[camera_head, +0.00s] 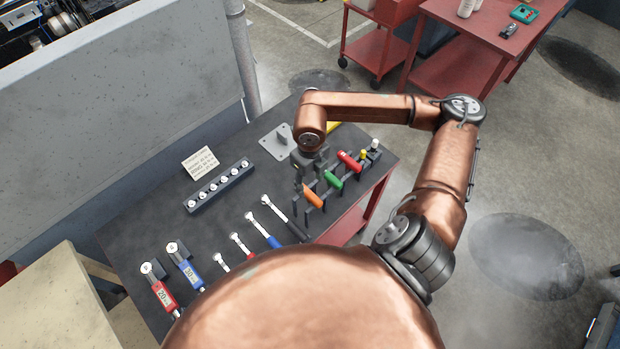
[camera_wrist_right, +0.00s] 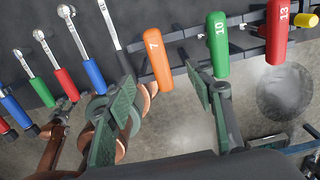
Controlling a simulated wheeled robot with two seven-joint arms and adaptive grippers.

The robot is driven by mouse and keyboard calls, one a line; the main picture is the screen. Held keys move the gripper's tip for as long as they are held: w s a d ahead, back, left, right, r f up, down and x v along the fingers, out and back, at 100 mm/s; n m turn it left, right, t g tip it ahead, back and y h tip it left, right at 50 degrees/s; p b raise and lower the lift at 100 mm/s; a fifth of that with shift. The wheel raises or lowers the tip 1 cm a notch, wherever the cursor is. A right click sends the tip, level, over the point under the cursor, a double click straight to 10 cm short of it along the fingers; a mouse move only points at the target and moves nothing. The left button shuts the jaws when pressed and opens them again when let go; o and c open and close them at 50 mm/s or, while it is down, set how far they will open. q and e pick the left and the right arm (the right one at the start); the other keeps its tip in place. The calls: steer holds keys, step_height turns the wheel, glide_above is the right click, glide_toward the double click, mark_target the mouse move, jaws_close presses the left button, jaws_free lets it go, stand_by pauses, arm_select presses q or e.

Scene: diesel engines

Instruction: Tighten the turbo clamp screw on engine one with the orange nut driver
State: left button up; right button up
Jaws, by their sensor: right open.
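The orange nut driver (camera_head: 312,196), marked 7, sits in the dark rack at the right part of the workbench. In the right wrist view its orange handle (camera_wrist_right: 156,58) points toward my right gripper (camera_wrist_right: 160,88), which is open and empty. One finger is on each side of the handle's line, with the handle apart from the pads. In the head view the right gripper (camera_head: 309,172) is just behind the rack. Part of an engine (camera_head: 62,22) shows at the top left; I cannot make out a turbo clamp screw. My left gripper is not in view.
A green driver (camera_wrist_right: 218,45) is close beside the right finger, with a red driver (camera_head: 350,161) beyond it. Wrenches, torque tools and a socket rail (camera_head: 219,188) lie on the bench (camera_head: 150,215). A grey panel (camera_head: 120,90) stands between bench and engine.

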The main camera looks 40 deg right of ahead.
mark_target(310, 193)
step_height(310, 193, down, 2)
step_height(310, 193, down, 5)
steer(key=b, duration=0.5)
steer(key=shift+r, duration=0.15)
stand_by(0.4)
steer(key=shift+c, duration=0.3)
jaws_close()
stand_by(0.4)
stand_by(0.5)
steer(key=shift+r, duration=0.1)
step_height(310, 193, up, 16)
steer(key=p, duration=0.7)
stand_by(0.6)
